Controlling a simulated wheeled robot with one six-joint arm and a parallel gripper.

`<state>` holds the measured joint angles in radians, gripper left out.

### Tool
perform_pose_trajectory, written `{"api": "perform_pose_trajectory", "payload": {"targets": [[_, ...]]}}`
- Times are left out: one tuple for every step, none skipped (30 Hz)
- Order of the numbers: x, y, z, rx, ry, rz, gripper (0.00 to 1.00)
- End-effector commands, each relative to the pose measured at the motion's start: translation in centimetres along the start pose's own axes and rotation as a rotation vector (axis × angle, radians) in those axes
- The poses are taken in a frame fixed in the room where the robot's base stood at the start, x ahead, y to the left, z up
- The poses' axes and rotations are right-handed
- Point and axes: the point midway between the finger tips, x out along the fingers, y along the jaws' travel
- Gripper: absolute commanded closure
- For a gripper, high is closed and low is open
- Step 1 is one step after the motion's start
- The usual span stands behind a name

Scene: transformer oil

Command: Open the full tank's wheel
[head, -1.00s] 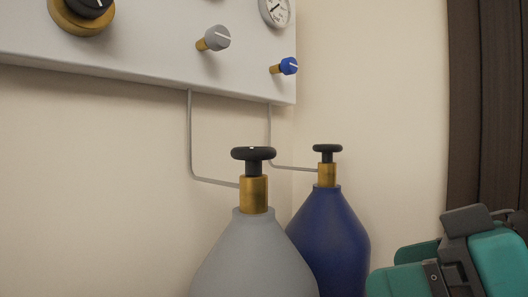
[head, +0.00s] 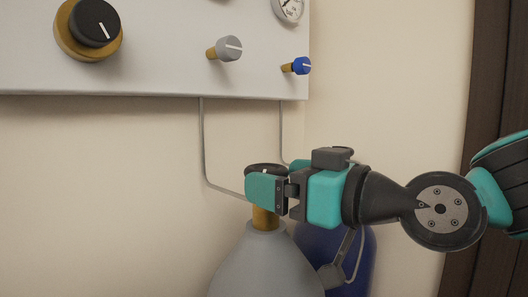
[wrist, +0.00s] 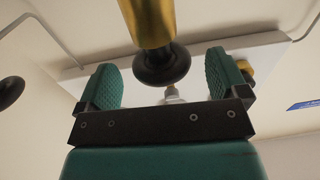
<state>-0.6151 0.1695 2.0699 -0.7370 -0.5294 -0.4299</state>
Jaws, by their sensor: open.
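The grey tank (head: 262,265) stands below the panel, with a brass neck (head: 265,218) and a black handwheel (head: 262,168) on top. My gripper (head: 276,178) is at this wheel, and its near finger hides part of it. In the wrist view my open gripper (wrist: 162,78) has one finger on each side of the black wheel (wrist: 162,66), with gaps between. The brass neck (wrist: 148,18) also shows there. The blue tank (head: 350,250) stands behind to the right; my arm hides its top. The frames do not show clearly which tank is full.
The white panel (head: 150,75) above carries a large black knob (head: 94,22), a grey knob (head: 228,48), a blue knob (head: 302,66) and a partly cropped gauge (head: 290,8). A thin pipe (head: 203,140) runs down to the grey tank. A dark wheel (wrist: 10,92) shows left in the wrist view.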

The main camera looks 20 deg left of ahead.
Motion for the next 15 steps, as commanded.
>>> {"api": "perform_pose_trajectory", "payload": {"targets": [[0.9, -0.1, -0.3, 0.002, -0.002, -0.003, 0.08], [1.4, -0.1, -0.4, 0.001, -0.001, -0.003, 0.08], [1.9, -0.1, -0.3, 0.001, -0.002, -0.002, 0.08], [2.2, 0.0, -0.3, 0.001, -0.002, -0.001, 0.08], [2.5, 0.0, -0.3, 0.001, -0.001, -0.001, 0.08], [2.8, 0.0, -0.2, 0.001, 0.0, -0.001, 0.08], [3.0, -0.1, -0.2, 0.001, 0.0, -0.001, 0.08], [3.2, -0.1, -0.1, 0.001, 0.0, -0.001, 0.08], [3.3, -0.1, -0.1, 0.0, 0.0, -0.001, 0.08], [3.4, 0.0, 0.0, 0.0, 0.0, 0.0, 0.08], [3.4, 0.0, 0.0, 0.0, 0.0, 0.0, 0.08], [3.5, 0.0, 0.0, 0.0, 0.0, 0.0, 0.08], [3.5, 0.0, 0.1, 0.0, 0.0, 0.0, 0.08], [3.5, 0.0, 0.1, 0.0, 0.0, 0.0, 0.08], [3.5, 0.0, 0.1, 0.0, 0.0, 0.0, 0.08]]}}
